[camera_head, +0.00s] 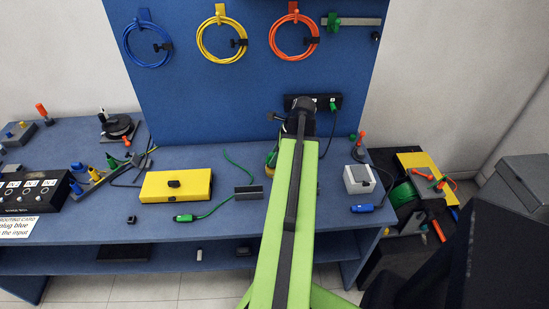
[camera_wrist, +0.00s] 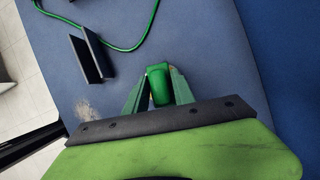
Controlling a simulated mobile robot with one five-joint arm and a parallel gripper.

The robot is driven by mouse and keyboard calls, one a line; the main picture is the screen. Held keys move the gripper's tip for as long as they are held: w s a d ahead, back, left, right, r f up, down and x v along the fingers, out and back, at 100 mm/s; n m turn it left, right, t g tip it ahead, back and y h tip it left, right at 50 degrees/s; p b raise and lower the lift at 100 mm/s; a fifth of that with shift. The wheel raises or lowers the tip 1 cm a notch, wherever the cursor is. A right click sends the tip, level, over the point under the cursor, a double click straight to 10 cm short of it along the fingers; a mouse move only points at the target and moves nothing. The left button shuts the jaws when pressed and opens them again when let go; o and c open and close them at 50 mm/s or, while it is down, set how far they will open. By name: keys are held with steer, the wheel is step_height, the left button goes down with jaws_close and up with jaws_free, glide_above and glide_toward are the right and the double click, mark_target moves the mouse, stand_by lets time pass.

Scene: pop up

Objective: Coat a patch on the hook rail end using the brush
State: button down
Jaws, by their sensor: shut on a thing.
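My gripper (camera_wrist: 157,92) shows in the wrist view, its two green fingers closed on a green block-like piece (camera_wrist: 159,72). No bristles show, so I cannot tell whether this piece is the brush. It is over the blue bench top, and I cannot judge its height. In the head view my arm hides most of the gripper. At the top right of the blue back panel is a grey horizontal bar (camera_head: 360,21) with a green piece (camera_head: 333,20) at its left end. It may be the hook rail; its surface is too small to judge.
Yellow (camera_head: 221,54), blue (camera_head: 132,54) and orange (camera_head: 284,55) cable coils hang on the panel. A black socket strip (camera_head: 328,101) sits below. A yellow box (camera_head: 176,187) and black bracket (camera_head: 248,192) lie left of my arm, a grey box (camera_head: 359,180) right. A pale mark (camera_wrist: 86,110) shows near the gripper.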

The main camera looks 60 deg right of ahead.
mark_target(270, 153)
steer(key=shift+s+f+b, duration=0.1)
steer(key=shift+f+b, duration=0.45)
stand_by(1.7)
steer(key=shift+r, duration=0.1)
step_height(270, 153, up, 7)
steer(key=p, duration=0.7)
